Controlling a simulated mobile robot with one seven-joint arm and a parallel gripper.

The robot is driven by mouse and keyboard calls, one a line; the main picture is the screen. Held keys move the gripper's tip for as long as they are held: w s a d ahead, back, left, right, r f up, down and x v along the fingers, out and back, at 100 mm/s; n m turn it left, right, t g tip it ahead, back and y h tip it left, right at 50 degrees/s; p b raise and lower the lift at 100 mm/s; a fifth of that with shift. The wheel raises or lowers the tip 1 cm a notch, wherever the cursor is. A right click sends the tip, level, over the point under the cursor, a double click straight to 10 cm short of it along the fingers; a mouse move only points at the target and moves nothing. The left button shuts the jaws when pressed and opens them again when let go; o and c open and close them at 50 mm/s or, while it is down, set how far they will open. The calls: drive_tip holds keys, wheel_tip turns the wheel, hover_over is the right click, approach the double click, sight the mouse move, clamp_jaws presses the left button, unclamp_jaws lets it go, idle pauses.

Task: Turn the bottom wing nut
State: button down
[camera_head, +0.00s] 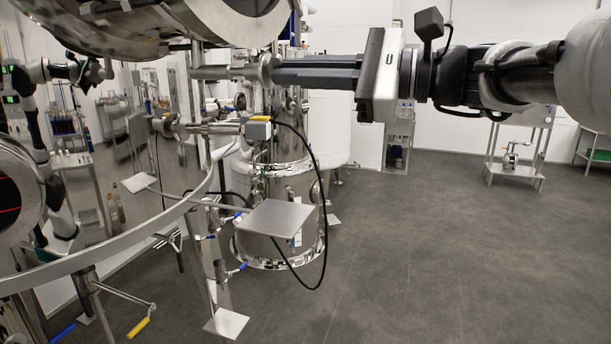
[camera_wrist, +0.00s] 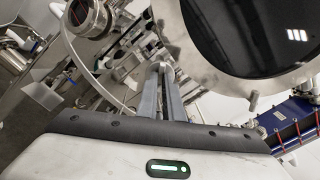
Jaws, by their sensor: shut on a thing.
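My gripper (camera_head: 274,70) reaches in from the right in the head view, its long dark fingers level and closed at the bottom edge of the upper shiny tank. The fingertips are on a small metal wing nut (camera_head: 265,63), which they partly hide. In the wrist view my gripper (camera_wrist: 163,78) points up to the same wing nut (camera_wrist: 161,66), close beside the rim of a large round dark window (camera_wrist: 250,35). Little of the nut's wings shows, so I cannot tell how far it is turned.
A steel pipe with a valve (camera_head: 258,119) and a hanging black cable (camera_head: 322,190) lie below my gripper. A curved metal rail (camera_head: 110,262) crosses the left. Another tank (camera_head: 285,150) stands behind.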

drive_tip(key=shift+f+n, duration=0.1)
drive_tip(key=shift+n, duration=0.2)
drive_tip(key=shift+n+b, duration=1)
drive_tip(key=shift+b, duration=0.2)
